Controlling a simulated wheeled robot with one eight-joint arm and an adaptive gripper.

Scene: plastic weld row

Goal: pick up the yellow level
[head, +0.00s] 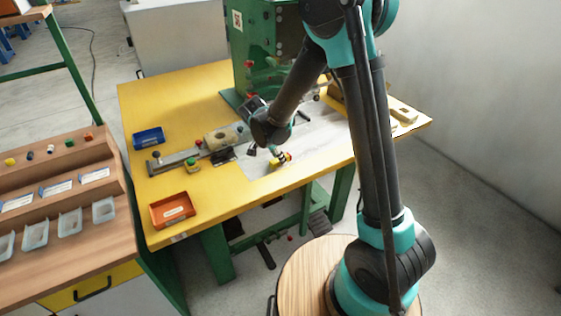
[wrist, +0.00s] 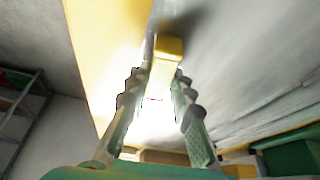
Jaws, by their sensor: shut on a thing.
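In the wrist view the level (wrist: 168,50) is a yellow bar between and beyond my fingertips. My gripper (wrist: 157,82) is shut on it, with a ribbed finger on each side. In the head view my gripper (head: 267,152) is at the left end of the level, and its fingers partly hide it. I cannot tell whether the level touches the bench surface.
The green machine (head: 262,50) stands behind my gripper. A metal rail fixture (head: 185,158) lies to the left, with a blue bin (head: 149,138) and an orange bin (head: 172,209) near it. A wooden rack (head: 75,190) stands at far left.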

